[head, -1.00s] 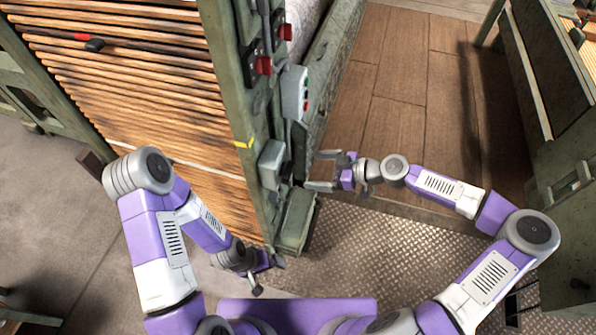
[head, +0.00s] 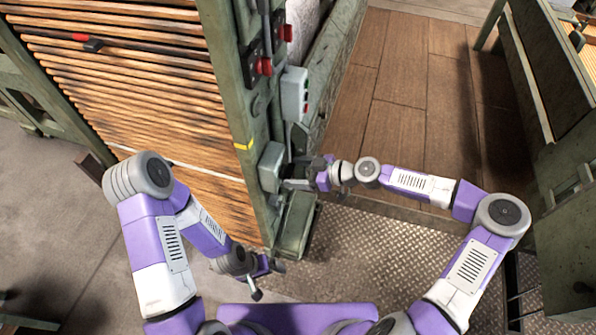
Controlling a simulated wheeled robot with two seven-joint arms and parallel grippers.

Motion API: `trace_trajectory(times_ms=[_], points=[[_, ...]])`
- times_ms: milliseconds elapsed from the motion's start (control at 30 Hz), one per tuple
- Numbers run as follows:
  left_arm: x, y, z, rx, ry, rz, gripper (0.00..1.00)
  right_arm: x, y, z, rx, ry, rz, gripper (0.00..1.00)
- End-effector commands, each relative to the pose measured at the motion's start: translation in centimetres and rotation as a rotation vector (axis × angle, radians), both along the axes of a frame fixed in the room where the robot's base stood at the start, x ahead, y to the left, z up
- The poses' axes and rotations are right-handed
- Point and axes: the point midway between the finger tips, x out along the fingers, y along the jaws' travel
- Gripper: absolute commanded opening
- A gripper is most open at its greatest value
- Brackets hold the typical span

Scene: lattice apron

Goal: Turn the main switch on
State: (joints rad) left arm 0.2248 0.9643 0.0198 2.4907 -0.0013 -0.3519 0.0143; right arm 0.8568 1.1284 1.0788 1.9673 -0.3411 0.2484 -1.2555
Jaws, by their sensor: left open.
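A grey-green switch box (head: 271,167) is mounted low on the green machine post, with a dark part on its right side. I take it for the main switch, but its lever and position cannot be made out. My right gripper (head: 296,174) is at the right side of this box, its fingers pointing left at the dark part. The fingers overlap that part, so I cannot tell whether they touch or grip it. My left gripper (head: 268,278) is open and empty, low in front of the post's foot.
A grey control box (head: 294,94) with buttons and red knobs (head: 264,66) sit higher on the post. The slatted wooden apron (head: 150,110) fills the left. A green block (head: 296,225) stands below the switch box. Wooden floor (head: 410,100) lies open to the right.

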Motion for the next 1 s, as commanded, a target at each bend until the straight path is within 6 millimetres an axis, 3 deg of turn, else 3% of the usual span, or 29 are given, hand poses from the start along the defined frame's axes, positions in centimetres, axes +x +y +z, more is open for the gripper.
trace_trajectory(times_ms=[33,167,567,1000], points=[[0.0,0.0,0.0,0.0,0.0,0.0,1.0,0.01,-0.01,0.0,0.0,0.0,0.0,0.62],[0.0,0.0,0.0,0.0,0.0,0.0,1.0,0.0,-0.02,0.02,0.0,0.0,0.0,0.44],[0.0,0.0,-0.05,0.0,0.0,0.0,1.0,0.2,-0.07,0.0,0.027,0.084,-0.001,0.44],[0.0,0.0,-0.34,0.0,0.0,0.0,1.0,0.81,-0.26,-0.17,0.143,0.438,-0.001,0.44]])
